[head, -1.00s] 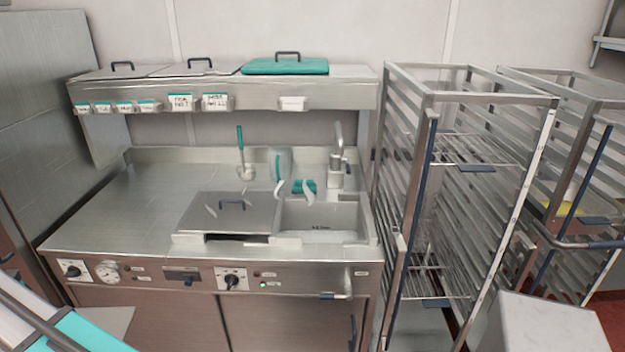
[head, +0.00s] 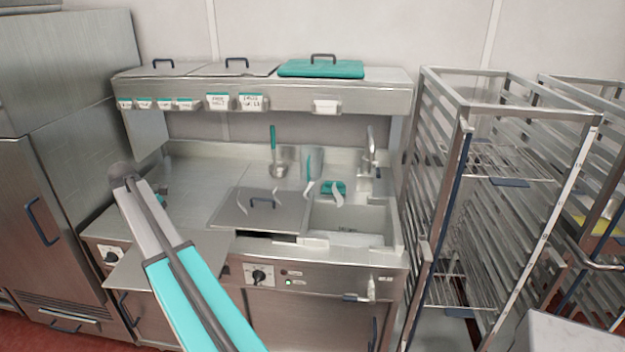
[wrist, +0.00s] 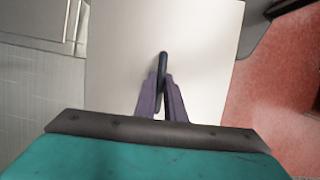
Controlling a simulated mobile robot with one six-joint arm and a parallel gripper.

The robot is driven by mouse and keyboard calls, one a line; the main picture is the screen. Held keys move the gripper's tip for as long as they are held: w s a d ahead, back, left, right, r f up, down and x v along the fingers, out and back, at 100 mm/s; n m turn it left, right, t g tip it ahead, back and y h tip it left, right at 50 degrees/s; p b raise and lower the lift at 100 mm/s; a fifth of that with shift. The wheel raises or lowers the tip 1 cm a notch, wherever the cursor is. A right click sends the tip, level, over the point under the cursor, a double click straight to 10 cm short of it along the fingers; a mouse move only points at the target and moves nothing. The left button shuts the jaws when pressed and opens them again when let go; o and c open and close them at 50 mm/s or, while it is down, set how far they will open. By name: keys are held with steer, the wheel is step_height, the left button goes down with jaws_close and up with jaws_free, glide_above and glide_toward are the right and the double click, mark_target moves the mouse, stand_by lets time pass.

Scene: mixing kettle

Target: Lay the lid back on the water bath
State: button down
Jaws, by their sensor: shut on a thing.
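A flat steel lid (head: 135,272) hangs level in front of the counter's left front. In the wrist view the lid (wrist: 115,65) fills the middle, and my gripper (wrist: 162,98) is shut on its dark bar handle (wrist: 163,66). In the head view my arm covers part of the lid and hides the fingers and handle. The counter has a sunken open basin (head: 352,240) at the right, with pale wisps above. Another steel lid with a dark handle (head: 262,203) lies left of it, with a dark gap under its front edge. I cannot tell which opening is the water bath.
A steel shelf (head: 290,95) with lidded containers spans above the counter. A tap (head: 371,150), ladle (head: 273,150) and teal item (head: 334,188) are at the back. Rack trolleys (head: 465,200) stand right, a tall cabinet (head: 60,180) left. The counter's left top is largely clear.

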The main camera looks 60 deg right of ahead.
steer(key=s+d, duration=0.2)
steer(key=d, duration=0.3)
steer(key=s+d+r+p, duration=0.1)
steer(key=s+d, duration=0.1)
steer(key=d, duration=0.4)
steer(key=s+d+r+p, duration=0.1)
steer(key=d, duration=0.5)
steer(key=shift+s, duration=0.4)
steer(key=s+d+r+p, duration=0.2)
steer(key=s+d, duration=1.4)
steer(key=s+d+r+m+p, duration=0.1)
steer(key=s+d+r+p, duration=0.1)
steer(key=s+d, duration=1.3)
steer(key=shift+s+d+p, duration=0.35)
steer(key=shift+d+p, duration=0.2)
steer(key=shift+d, duration=0.45)
steer(key=shift+f, duration=0.2)
step_height(320, 180, down, 5)
steer(key=b, duration=0.3)
steer(key=shift+f, duration=0.15)
steer(key=shift+f, duration=0.25)
